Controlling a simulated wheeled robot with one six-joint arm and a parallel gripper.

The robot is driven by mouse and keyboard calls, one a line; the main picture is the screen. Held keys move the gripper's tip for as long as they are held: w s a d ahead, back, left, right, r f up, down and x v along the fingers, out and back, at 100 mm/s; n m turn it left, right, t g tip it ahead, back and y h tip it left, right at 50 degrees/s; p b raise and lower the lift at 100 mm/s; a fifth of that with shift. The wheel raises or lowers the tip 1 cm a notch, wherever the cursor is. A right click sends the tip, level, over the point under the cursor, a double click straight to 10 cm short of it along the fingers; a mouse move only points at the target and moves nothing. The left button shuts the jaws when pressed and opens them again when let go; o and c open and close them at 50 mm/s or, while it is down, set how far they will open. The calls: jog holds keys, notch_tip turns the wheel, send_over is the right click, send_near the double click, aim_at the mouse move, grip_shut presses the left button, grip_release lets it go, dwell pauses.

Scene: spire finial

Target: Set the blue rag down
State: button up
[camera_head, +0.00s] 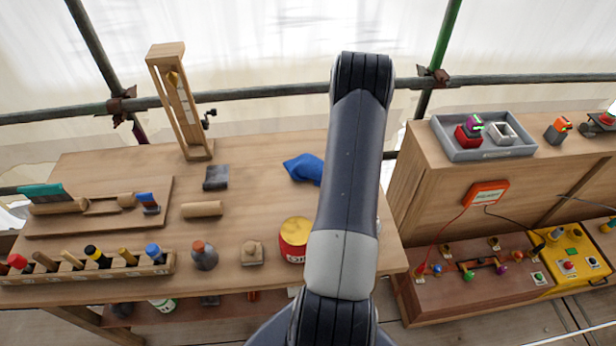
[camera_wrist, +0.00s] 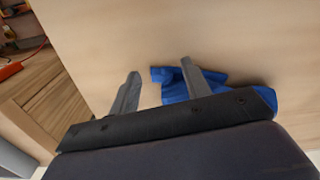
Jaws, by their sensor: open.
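The blue rag (camera_head: 303,168) lies crumpled on the wooden workbench (camera_head: 258,205), towards its back right, partly behind my arm in the head view. In the wrist view the rag (camera_wrist: 176,91) shows between and behind the fingers, mostly around the right-hand finger, and reaches to the right past my gripper's body. My gripper (camera_wrist: 160,68) is open, its two fingers apart. The rag looks to be on the wood surface; I cannot tell whether a finger touches it. The gripper is hidden behind my arm in the head view.
A red and yellow tin (camera_head: 294,240) stands near the bench front beside my arm. A dark block (camera_head: 216,177) and a wooden cylinder (camera_head: 202,209) lie left of the rag. A wooden frame (camera_head: 180,105) stands at the back. A cabinet with a grey tray (camera_head: 485,153) is at right.

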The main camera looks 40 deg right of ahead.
jog(key=s+d+r, duration=0.1)
jog(key=s+r, duration=0.3)
jog(key=r, duration=0.6)
jog(key=shift+d, duration=0.35)
jog(key=shift+w+a, duration=0.1)
jog(key=shift+w, duration=0.2)
jog(key=c, duration=0.3)
jog(key=w+a, duration=0.1)
jog(key=w, duration=0.4)
jog(key=w+a+f, duration=0.1)
jog(key=w, duration=0.4)
jog(key=w+a+f, duration=0.1)
jog(key=w+a, duration=0.1)
jog(key=w, duration=0.3)
jog(key=shift+w+a, duration=0.1)
jog(key=shift+w, duration=0.25)
grip_shut()
jog(key=shift+w+f, duration=0.15)
jog(key=shift+f, duration=1.25)
jog(key=shift+f, duration=0.1)
